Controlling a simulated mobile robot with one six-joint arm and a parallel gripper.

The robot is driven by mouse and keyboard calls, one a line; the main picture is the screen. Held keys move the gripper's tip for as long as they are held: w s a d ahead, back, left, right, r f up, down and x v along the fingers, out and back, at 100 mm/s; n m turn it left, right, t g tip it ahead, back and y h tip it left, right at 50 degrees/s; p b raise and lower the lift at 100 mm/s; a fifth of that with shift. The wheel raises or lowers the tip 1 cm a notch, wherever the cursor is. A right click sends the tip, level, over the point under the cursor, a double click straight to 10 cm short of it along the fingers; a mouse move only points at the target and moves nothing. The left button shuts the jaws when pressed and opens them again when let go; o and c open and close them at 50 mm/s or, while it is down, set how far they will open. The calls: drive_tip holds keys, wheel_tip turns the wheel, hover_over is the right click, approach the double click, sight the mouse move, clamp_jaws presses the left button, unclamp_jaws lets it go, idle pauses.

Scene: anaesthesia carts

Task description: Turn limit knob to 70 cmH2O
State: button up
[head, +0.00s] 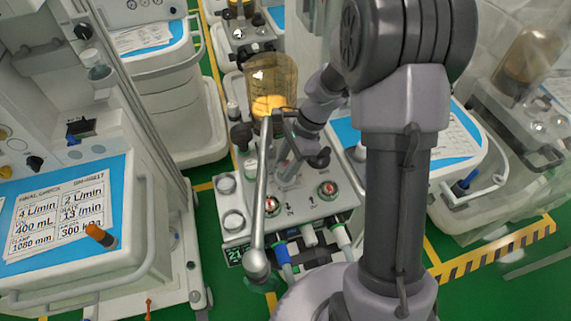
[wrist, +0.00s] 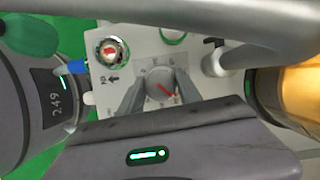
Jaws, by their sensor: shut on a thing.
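The limit knob (wrist: 158,92) is a grey round knob with a red pointer line, set on a pale panel with a printed scale around it. In the wrist view the red line slants toward the lower right. My gripper (wrist: 157,80) has one finger on each side of the knob and is shut on it. The scale's figures are too small to read, and its lower part is hidden by my gripper body. In the head view my gripper (head: 288,172) is above the cart's top panel (head: 305,222), and the knob cannot be made out there.
A red-centred gauge (wrist: 111,49) sits near the knob. A silver bar (head: 262,195) crosses in front of the panel. A clear canister with amber contents (head: 270,90) stands behind. Blue and white hose ends (head: 283,253) come from the panel's front. Other carts stand on both sides.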

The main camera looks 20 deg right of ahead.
drive_tip(key=m+t+p, duration=0.1)
drive_tip(key=m, duration=0.2)
drive_tip(key=shift+r+p, duration=0.1)
drive_tip(key=shift+p, duration=0.2)
clamp_jaws()
unclamp_jaws()
drive_tip(key=m, duration=0.2)
drive_tip(key=m+t, duration=0.1)
drive_tip(key=shift+s+m+t+h+p, duration=0.1)
drive_tip(key=shift+m+t+h+p, duration=0.2)
drive_tip(key=shift+m+p, duration=0.1)
drive_tip(key=m+t, duration=0.1)
drive_tip(key=m, duration=0.2)
drive_tip(key=shift+h, duration=0.4)
drive_tip(key=shift+m+t+h+b, duration=0.4)
drive_tip(key=shift+m+h, duration=0.1)
drive_tip(key=shift+m, duration=1.6)
drive_tip(key=o, duration=1.4)
drive_tip(key=shift+c, duration=0.2)
